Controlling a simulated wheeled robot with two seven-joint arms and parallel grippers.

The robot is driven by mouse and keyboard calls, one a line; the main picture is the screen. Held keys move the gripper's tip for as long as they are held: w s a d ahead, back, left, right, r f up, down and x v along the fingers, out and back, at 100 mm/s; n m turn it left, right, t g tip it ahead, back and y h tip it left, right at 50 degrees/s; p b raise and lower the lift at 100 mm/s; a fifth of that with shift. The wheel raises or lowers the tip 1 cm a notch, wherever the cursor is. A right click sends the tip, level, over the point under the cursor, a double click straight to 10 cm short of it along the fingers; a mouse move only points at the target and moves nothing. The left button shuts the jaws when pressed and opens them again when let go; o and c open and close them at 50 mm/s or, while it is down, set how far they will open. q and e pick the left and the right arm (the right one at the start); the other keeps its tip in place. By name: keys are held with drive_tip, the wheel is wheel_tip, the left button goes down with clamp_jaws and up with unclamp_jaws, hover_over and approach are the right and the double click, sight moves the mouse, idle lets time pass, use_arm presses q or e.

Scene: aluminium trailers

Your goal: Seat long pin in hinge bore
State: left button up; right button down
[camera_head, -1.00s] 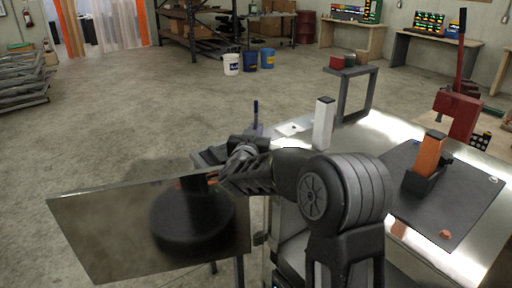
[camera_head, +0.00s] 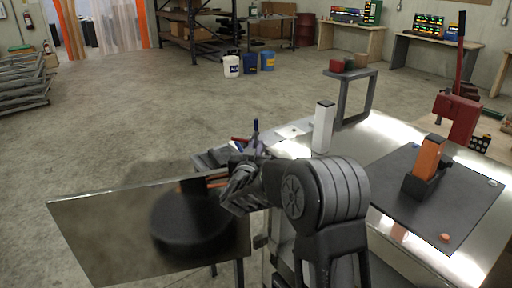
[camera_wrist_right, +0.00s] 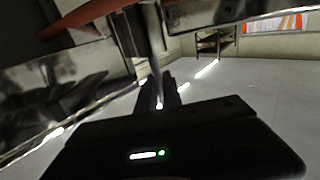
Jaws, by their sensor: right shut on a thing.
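My right gripper (camera_head: 236,186) is beside the upper right corner of a shiny metal panel (camera_head: 90,235) in the head view. In the right wrist view the dark fingers (camera_wrist_right: 162,95) are shut on a thin grey rod, which looks like the long pin (camera_wrist_right: 154,45); it stands roughly upright between them. In the head view the pin cannot be told apart from the gripper. A small dark fitting (camera_head: 260,241), perhaps a hinge part, sits at the panel's right edge. No bore can be made out. My left gripper is not in view.
Blue and red handles (camera_head: 254,128) show behind my gripper. Open floor lies left.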

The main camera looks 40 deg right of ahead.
drive_tip(key=shift+f+b, duration=0.55)
drive_tip(key=shift+f, duration=0.1)
drive_tip(key=c, duration=1.8)
unclamp_jaws()
drive_tip(key=shift+r, duration=0.1)
drive_tip(key=shift+r+p, duration=0.65)
drive_tip(key=shift+p, duration=0.05)
drive_tip(key=b+v, duration=0.2)
drive_tip(key=v, duration=1)
drive_tip(key=shift+w+b, duration=0.1)
drive_tip(key=shift+b, duration=0.2)
